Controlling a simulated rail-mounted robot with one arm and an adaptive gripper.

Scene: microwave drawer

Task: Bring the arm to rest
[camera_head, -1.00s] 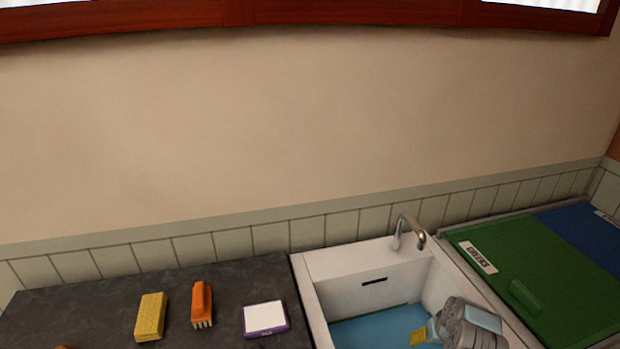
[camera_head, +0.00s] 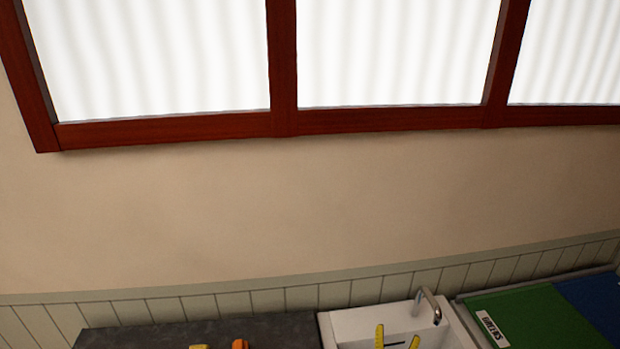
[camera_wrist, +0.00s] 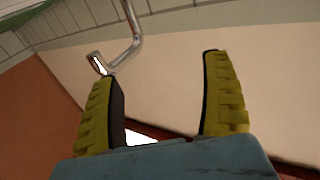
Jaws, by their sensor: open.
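My gripper (camera_head: 397,338) shows at the bottom of the head view as two yellow fingertips spread apart, in front of the white sink (camera_head: 365,321). In the wrist view my gripper (camera_wrist: 163,85) has its two yellow padded fingers wide apart, with nothing between them. The wall fills the space past the fingers. The rest of my arm is below the head view's lower edge.
The metal faucet (camera_head: 428,303) stands behind the sink; in the wrist view the faucet (camera_wrist: 133,35) is close to the left finger. A green lid (camera_head: 545,318) is at right. The dark counter (camera_head: 280,326) at left holds a partly cut-off orange brush (camera_head: 240,344).

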